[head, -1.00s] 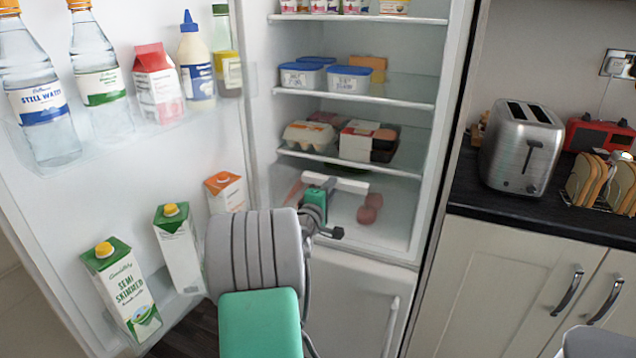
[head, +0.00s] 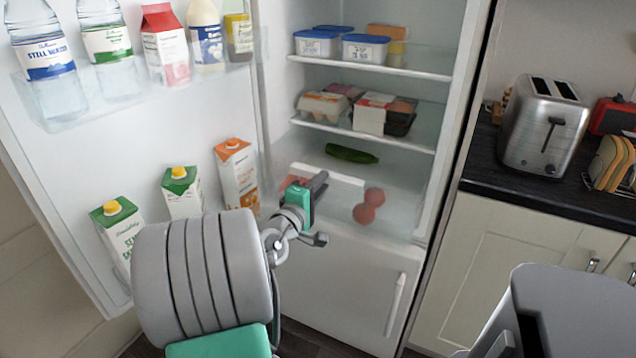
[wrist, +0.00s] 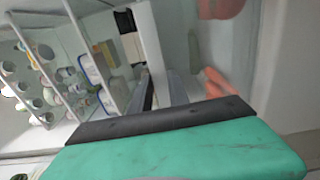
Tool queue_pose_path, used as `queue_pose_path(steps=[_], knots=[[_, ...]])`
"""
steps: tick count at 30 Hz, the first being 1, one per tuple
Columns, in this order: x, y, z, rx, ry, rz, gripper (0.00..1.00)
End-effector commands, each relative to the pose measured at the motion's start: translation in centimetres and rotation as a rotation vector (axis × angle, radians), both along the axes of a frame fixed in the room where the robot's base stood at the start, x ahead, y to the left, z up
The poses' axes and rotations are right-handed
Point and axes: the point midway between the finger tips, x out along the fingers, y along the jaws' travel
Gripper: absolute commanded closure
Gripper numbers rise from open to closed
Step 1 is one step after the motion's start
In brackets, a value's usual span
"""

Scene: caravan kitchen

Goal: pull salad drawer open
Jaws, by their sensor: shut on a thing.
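The salad drawer (head: 341,210) is a clear bin low in the fridge, partly pulled out from under the bottom shelf. A white bar, its handle (head: 338,175), runs across it. Tomatoes (head: 369,206) and a cucumber (head: 352,153) show inside. My gripper (head: 318,184) is at the left part of the bar and shut on it; the exact contact is partly hidden by the fingers. In the wrist view, the white bar (wrist: 150,45) runs up from the dark finger pad, with carrots (wrist: 215,82) and the cucumber (wrist: 193,50) beside it.
The fridge door (head: 115,160) stands open on the left, with bottles and cartons (head: 238,175) in its racks near my arm. Shelves above hold tubs (head: 366,48) and an egg box (head: 323,106). A counter with a toaster (head: 545,125) is at the right.

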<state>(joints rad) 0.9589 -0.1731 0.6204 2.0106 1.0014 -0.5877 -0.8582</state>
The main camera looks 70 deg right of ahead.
Motion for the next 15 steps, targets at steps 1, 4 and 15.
queue_pose_path(steps=[1, 4, 15], knots=[[-0.08, 0.13, -0.92, 0.018, 0.002, -0.001, 1.0], [-0.06, 0.13, -0.94, 0.019, 0.002, 0.0, 1.0], [0.04, 0.07, -0.46, 0.009, 0.001, 0.001, 0.6]])
